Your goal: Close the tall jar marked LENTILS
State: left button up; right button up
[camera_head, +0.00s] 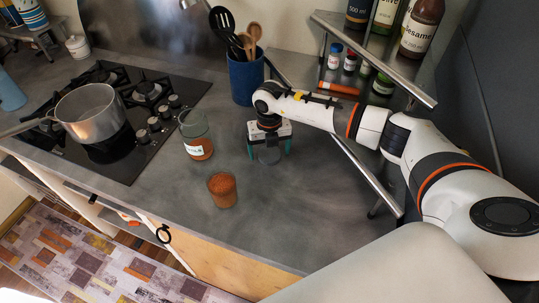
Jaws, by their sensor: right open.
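The tall glass jar (196,133) with a white label, its lettering too small to read surely, stands upright on the grey counter. It has reddish-brown contents low inside, and no lid shows on its top. A shorter glass (222,190) full of reddish-brown contents stands in front of it. My right gripper (268,153) points down at the counter, to the right of the tall jar and apart from it. Its teal-tipped fingers are open. A grey round lid-like piece (268,156) shows between or below the fingers; I cannot tell if they touch it. My left gripper is not in view.
A blue utensil crock (246,78) stands behind my right gripper. A metal shelf (385,62) with bottles and small jars is at the back right. A pot (90,113) sits on the black hob (150,75) at left. The counter's front right is clear.

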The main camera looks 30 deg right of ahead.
aim_at(269, 153)
jog(key=shift+c, duration=0.2)
jog(key=c, duration=1)
jog(key=shift+r, duration=0.1)
pick_arm(q)
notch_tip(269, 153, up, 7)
jog(key=p, duration=0.6)
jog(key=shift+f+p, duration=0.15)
jog(key=shift+p, duration=0.2)
pick_arm(e)
notch_tip(269, 153, up, 10)
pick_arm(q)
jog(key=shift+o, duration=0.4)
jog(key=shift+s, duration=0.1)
